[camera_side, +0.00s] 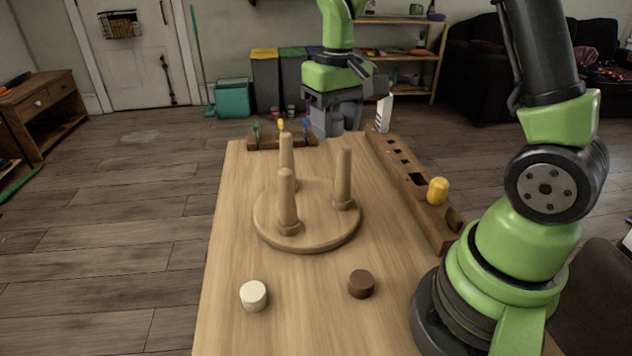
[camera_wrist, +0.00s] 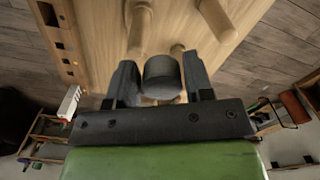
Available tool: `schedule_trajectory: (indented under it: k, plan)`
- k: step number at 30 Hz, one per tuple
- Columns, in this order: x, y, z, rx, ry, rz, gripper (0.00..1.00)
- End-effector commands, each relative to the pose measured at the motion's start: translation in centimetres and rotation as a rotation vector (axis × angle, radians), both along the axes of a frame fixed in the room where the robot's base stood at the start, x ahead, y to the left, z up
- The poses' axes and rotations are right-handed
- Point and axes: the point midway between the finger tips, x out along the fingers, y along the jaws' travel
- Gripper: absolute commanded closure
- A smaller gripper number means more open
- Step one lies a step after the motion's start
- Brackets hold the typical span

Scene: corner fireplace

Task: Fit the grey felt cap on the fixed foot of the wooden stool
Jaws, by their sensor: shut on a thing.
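The wooden stool lies upside down, its round seat (camera_side: 325,236) on the table and three legs pointing up: a front leg (camera_side: 288,205), a right leg (camera_side: 343,175) and a back leg (camera_side: 287,152). My gripper (camera_side: 335,118) is above the far end of the table, beyond the legs. In the wrist view my gripper (camera_wrist: 160,85) is shut on the dark grey felt cap (camera_wrist: 162,76), its round side showing between the fingers. The legs show beyond it, with one leg (camera_wrist: 140,28) just above the cap in the picture. The cap is apart from the legs in the side view.
A white cap (camera_side: 253,296) and a brown cap (camera_side: 361,284) lie on the near table (camera_side: 235,250). A slotted wooden rail (camera_side: 405,175) with a yellow piece (camera_side: 437,190) runs along the right edge. A low rack (camera_side: 265,142) holding small tools stands at the far edge.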

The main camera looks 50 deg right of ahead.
Motion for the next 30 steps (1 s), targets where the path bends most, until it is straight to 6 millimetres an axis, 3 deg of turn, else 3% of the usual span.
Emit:
schedule_trajectory:
  k: [3, 6, 18, 30]
  plan:
    - [-0.2, -2.6, 1.9, 0.002, -0.007, -0.016, 0.72]
    - [-0.5, -3.6, 2.7, 0.005, -0.005, -0.016, 0.72]
    - [-0.6, -3.8, 3.0, 0.006, -0.002, -0.020, 0.72]
    - [-0.6, -3.8, -0.1, 0.008, 0.002, -0.022, 0.72]
